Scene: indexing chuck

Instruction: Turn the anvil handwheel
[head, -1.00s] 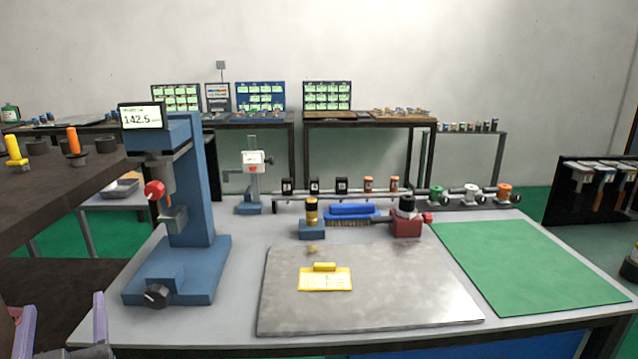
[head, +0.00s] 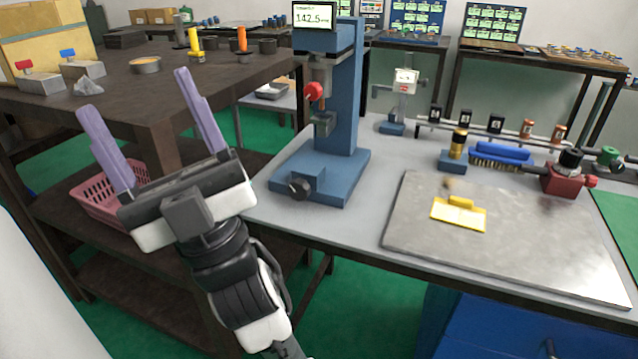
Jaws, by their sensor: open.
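A blue bench tester (head: 345,100) stands at the left end of the grey workbench, with a display reading 142.5 on top. A dark round handwheel (head: 299,187) sits on the front of its base. A red knob (head: 314,92) is on its head, above the small anvil area (head: 324,123). I cannot tell for certain which wheel is the anvil handwheel. My gripper (head: 136,95), with two long purple fingers spread wide, is open and empty. It is left of the tester, apart from it, in front of the brown table.
The brown table (head: 120,85) with blocks and pegs is behind my gripper, a pink basket (head: 97,200) on its lower shelf. A steel plate (head: 500,225) with a yellow tag (head: 458,214) lies right of the tester. A red-based device (head: 563,180) stands beyond it.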

